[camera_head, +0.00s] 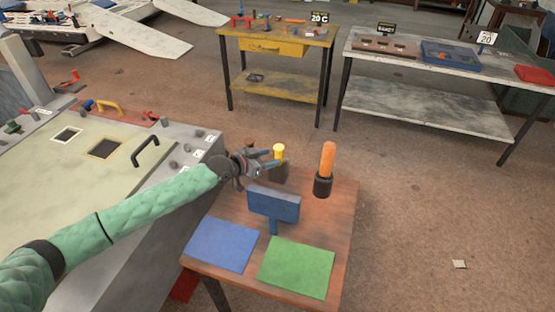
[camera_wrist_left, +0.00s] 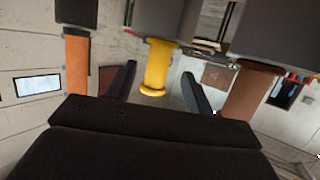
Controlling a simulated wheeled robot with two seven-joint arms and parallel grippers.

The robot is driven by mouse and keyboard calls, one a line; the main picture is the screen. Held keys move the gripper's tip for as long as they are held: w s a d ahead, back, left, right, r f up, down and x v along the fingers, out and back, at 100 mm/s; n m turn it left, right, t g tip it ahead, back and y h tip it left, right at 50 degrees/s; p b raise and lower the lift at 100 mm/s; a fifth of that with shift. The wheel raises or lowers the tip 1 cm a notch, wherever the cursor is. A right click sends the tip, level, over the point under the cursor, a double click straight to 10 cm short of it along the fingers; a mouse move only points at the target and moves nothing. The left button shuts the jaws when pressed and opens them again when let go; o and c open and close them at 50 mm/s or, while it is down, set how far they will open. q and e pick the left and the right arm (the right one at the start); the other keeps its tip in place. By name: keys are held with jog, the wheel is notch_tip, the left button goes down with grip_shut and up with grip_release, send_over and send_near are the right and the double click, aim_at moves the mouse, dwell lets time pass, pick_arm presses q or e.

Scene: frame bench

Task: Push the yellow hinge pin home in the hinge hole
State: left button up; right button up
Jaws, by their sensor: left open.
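The yellow hinge pin (camera_head: 279,151) stands upright out of a dark grey block (camera_head: 280,171) on the small wooden table. Its flanged head and a length of shaft show outside the block; how deep it sits is hidden. My left gripper (camera_head: 267,159) is beside the pin, coming from the left. In the left wrist view, which looks upside down, the yellow pin (camera_wrist_left: 155,68) stands between the two open fingers (camera_wrist_left: 158,78), with visible gaps on both sides. The grey block (camera_wrist_left: 168,20) is at the top there. My right gripper is not in view.
A brown peg (camera_wrist_left: 247,90) stands close on the other side of the fingers. An orange handle (camera_head: 327,160) stands in a black holder (camera_head: 323,184). A blue T-shaped piece (camera_head: 274,206), a blue mat (camera_head: 221,245) and a green mat (camera_head: 297,267) are nearer on the table.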

aim_at(276, 155)
pick_arm(q)
jog(key=x, duration=0.4)
jog(key=shift+d+r, duration=0.1)
jog(key=shift+d, duration=0.25)
jog(key=shift+w, duration=0.2)
jog(key=shift+s, duration=0.1)
jog(key=c, duration=1.1)
grip_shut()
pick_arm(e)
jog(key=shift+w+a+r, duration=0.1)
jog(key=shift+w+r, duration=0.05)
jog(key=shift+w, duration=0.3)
pick_arm(q)
jog(key=shift+r+b, duration=0.1)
jog(key=shift+b, duration=0.3)
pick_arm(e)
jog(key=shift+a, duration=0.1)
